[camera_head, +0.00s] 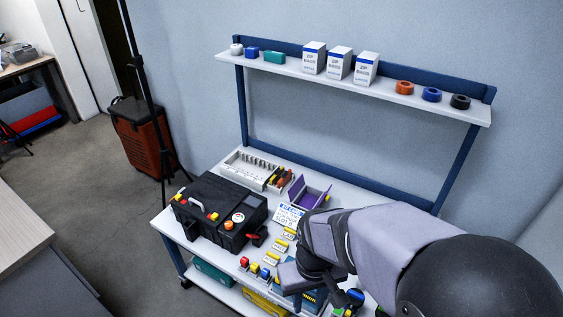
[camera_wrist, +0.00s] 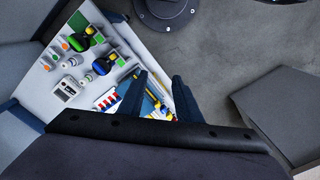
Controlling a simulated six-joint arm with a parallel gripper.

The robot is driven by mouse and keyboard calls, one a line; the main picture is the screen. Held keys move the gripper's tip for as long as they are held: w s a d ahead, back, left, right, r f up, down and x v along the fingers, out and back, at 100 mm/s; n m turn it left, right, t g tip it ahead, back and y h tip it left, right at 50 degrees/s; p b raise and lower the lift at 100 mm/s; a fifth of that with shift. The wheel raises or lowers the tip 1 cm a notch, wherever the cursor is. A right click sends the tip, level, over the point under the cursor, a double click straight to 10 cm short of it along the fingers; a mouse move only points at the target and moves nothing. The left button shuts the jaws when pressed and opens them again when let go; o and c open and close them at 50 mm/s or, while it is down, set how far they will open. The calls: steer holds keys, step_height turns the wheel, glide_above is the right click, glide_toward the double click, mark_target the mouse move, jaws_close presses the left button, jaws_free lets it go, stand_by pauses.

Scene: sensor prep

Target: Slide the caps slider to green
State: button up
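I cannot pick out the caps slider with certainty. In the wrist view, small green and orange patches (camera_wrist: 62,41) lie at the left of the white work surface (camera_wrist: 118,38), too small to tell a slider position. Near them are a dark piece with a green top (camera_wrist: 82,42) and one with a blue round top (camera_wrist: 101,67). My gripper (camera_wrist: 160,76) shows two dark fingers standing apart, with nothing held between them. It is to the right of these pieces, over the edge of the surface. In the head view my arm hides the gripper and the cart's right end.
A black case (camera_head: 218,208) stands on the cart's left, with an open purple-lined box (camera_head: 309,193) behind. A raised shelf (camera_head: 300,71) holds white boxes and rolls.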

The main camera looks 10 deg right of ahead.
steer(key=w+d+f+m+b, duration=0.3)
steer(key=w+d+f+b, duration=0.1)
steer(key=w+f, duration=0.3)
steer(key=w+d+f+m+b, duration=0.3)
steer(key=w+d+f+b, duration=0.2)
steer(key=w+f, duration=0.3)
steer(key=w+d+f+m+b, duration=0.3)
steer(key=w+d+f+b, duration=0.2)
steer(key=w, duration=0.5)
steer(key=shift+d+f, duration=0.45)
steer(key=shift+f, duration=0.25)
steer(key=shift+d+f, duration=0.45)
steer(key=shift+f, duration=0.25)
steer(key=shift+s+f, duration=0.1)
steer(key=shift+f, duration=3.5)
jaws_close()
